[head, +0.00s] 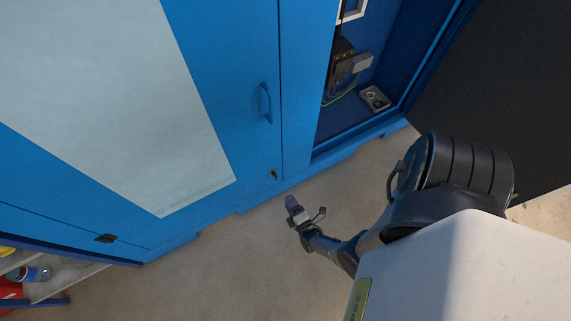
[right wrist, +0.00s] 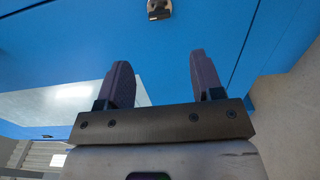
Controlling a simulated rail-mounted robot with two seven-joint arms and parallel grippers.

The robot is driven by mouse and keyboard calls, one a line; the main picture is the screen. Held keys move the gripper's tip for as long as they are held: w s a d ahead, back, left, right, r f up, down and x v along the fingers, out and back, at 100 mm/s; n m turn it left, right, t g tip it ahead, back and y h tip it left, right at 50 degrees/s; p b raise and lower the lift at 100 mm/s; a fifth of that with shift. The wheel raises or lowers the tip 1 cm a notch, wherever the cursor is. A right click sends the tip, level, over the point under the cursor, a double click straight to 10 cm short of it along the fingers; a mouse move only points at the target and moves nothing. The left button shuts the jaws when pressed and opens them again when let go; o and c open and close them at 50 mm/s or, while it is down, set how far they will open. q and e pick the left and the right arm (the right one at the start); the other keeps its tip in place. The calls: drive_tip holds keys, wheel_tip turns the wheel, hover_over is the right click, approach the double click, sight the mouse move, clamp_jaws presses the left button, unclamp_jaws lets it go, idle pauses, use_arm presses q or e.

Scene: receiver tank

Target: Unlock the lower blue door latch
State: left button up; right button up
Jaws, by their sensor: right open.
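The blue door (head: 240,80) is shut and has a large pale panel on it. A small dark latch (head: 273,174) sits low near the door's right edge. A dark latch (right wrist: 158,9) also shows at the top of the right wrist view, beyond the fingers and roughly in line with the gap between them. My right gripper (head: 292,202) is below the latch in the head view, apart from it. In the right wrist view its purple fingers (right wrist: 160,72) are spread and empty. My left gripper is not in view.
A blue handle (head: 265,103) is above the latch. To the right, an open cabinet bay (head: 365,85) holds electrical parts, beside a large dark panel (head: 490,110). Another dark latch (head: 105,238) and a shelf (head: 65,283) are at lower left. The floor (head: 230,265) is clear.

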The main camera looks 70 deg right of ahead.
drive_tip(key=shift+s+a, duration=0.45)
drive_tip(key=shift+s, duration=0.1)
idle(0.4)
